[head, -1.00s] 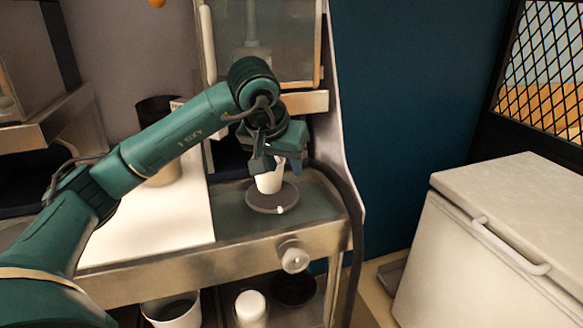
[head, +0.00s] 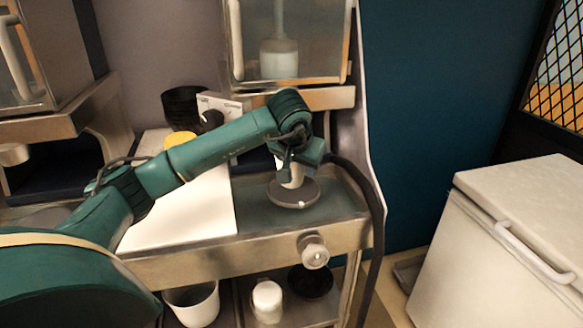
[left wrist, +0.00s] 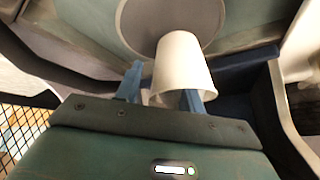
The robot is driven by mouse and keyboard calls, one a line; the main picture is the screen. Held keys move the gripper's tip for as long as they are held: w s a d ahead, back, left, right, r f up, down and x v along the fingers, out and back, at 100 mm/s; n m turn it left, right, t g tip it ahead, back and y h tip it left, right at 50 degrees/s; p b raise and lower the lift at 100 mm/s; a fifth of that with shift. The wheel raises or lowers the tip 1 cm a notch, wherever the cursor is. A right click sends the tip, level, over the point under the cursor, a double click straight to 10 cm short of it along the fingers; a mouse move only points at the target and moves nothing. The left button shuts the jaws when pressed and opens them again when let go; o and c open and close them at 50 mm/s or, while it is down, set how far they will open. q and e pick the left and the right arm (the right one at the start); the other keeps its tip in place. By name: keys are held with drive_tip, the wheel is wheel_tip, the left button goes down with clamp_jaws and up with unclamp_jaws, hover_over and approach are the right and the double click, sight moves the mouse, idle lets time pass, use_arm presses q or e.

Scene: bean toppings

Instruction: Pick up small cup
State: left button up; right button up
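The small white cup (head: 291,175) is at the round grey plate (head: 293,194) on the metal counter. My left gripper (head: 298,158) is at the cup's upper part and hides some of it in the head view. In the left wrist view the cup (left wrist: 182,62) tapers away toward the grey disc (left wrist: 165,22). The blue fingers (left wrist: 163,85) stand apart; one is beside the cup's left wall, the other overlaps its near rim. A gap shows between the left finger and the wall. I cannot tell whether either finger touches the cup. My right gripper is not in view.
A white board (head: 185,220) lies left of the plate. A dark container (head: 185,105) and a dispenser with a glass front (head: 290,40) stand behind. A dark hose (head: 365,190) runs along the right side. White containers (head: 196,303) stand on the lower shelf.

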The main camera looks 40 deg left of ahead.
use_arm(q)
drive_tip(key=shift+x, duration=1.4)
drive_tip(key=shift+c, duration=0.6)
clamp_jaws()
drive_tip(key=shift+r, duration=0.1)
